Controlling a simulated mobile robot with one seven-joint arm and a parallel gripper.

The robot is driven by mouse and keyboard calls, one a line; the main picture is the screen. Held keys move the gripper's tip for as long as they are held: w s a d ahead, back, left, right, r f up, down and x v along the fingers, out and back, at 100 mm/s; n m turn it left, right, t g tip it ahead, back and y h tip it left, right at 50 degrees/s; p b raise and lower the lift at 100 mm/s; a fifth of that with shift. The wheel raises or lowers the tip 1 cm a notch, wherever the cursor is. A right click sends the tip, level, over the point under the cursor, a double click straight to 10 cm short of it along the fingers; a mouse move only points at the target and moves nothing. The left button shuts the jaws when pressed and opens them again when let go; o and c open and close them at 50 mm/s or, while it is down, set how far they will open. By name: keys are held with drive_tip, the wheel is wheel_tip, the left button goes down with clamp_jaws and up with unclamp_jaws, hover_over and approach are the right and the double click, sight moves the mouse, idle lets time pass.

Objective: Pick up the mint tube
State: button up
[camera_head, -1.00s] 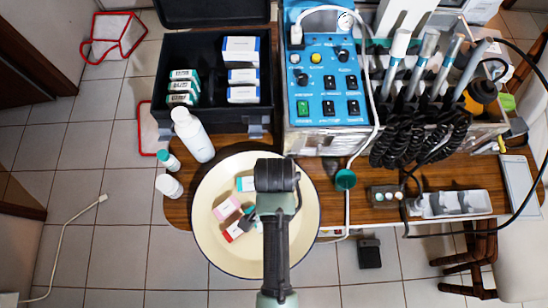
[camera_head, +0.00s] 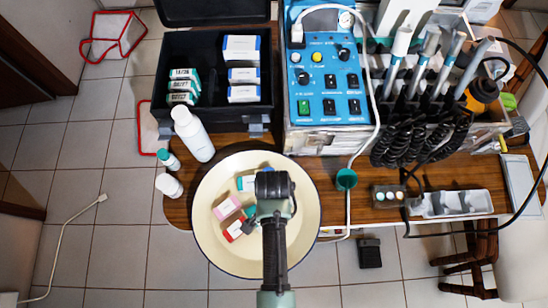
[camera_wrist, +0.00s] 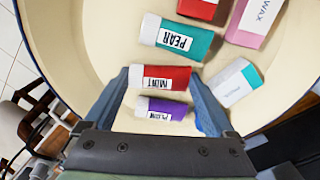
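In the wrist view the mint tube (camera_wrist: 167,77), red with a white cap and a MINT label, lies on its side in the cream bowl (camera_wrist: 82,45). My gripper (camera_wrist: 163,84) is open, with one blue-grey finger on each side of the mint tube. I cannot tell whether they touch it. A purple plum tube (camera_wrist: 163,108) lies closer to the gripper's base, also between the fingers. A teal pear tube (camera_wrist: 178,38) lies just beyond the mint tube. In the head view my arm hides much of the bowl's contents (camera_head: 207,235).
A pink wax box (camera_wrist: 255,20), a red box (camera_wrist: 203,8) and a white-and-teal box (camera_wrist: 232,83) lie close by in the bowl. White bottles (camera_head: 194,135) stand left of the bowl on the wooden table (camera_head: 178,210). A blue control unit (camera_head: 326,85) stands behind.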

drive_tip(key=c, duration=0.7)
drive_tip(key=shift+r, duration=0.1)
